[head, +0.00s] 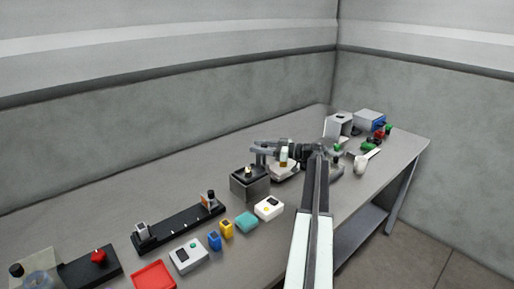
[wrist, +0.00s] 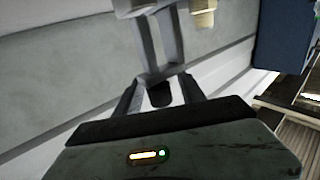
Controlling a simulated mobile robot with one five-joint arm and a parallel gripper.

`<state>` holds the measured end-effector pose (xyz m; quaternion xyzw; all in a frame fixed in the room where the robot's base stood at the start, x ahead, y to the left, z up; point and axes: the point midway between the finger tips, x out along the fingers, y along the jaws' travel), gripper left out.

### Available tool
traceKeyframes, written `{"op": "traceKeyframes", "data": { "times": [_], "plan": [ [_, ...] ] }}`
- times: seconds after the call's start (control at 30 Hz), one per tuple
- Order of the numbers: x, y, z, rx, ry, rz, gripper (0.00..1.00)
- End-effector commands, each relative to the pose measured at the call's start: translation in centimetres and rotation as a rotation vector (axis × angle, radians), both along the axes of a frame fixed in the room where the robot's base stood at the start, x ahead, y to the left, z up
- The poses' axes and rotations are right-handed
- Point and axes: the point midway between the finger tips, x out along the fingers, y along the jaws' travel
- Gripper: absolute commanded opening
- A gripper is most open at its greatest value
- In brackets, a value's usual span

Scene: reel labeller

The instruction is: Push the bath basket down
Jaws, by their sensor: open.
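A grey box with a dark top (head: 250,184) stands on the bench near the middle of the head view. It looks like the bath. A small pale piece with a dark tip (head: 248,171) stands up from its top and may be the basket's handle; the basket itself I cannot make out. My gripper (head: 258,152) is open, behind and above the box in the picture, and appears apart from it. In the wrist view my gripper (wrist: 160,88) faces the wall, and I cannot identify the basket there.
A cream-coloured cylinder (head: 284,156) stands close beside my gripper. A black rail (head: 180,229), a white box with a yellow button (head: 269,208) and a teal block (head: 246,222) lie at the front. Grey and blue boxes (head: 369,119) stand at the far right. Bare bench lies left of the bath.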

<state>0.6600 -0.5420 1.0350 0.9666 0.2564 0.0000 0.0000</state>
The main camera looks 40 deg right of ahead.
Motion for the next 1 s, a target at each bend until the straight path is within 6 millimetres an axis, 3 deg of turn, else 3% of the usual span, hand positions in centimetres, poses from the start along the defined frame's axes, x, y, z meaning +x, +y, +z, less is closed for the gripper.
{"op": "traceKeyframes", "data": {
  "times": [0.37, 0.5, 0.53, 1.0],
  "plan": [
    [0.84, 0.46, -0.01, 0.0, 0.0, -0.001, 0.44],
    [0.83, 0.46, -0.01, 0.0, 0.0, -0.001, 0.05],
    [0.84, 0.45, -0.01, 0.0, 0.0, -0.001, 0.0],
    [0.82, 0.43, -0.01, 0.0, 0.0, -0.001, 0.0]
  ]
}}
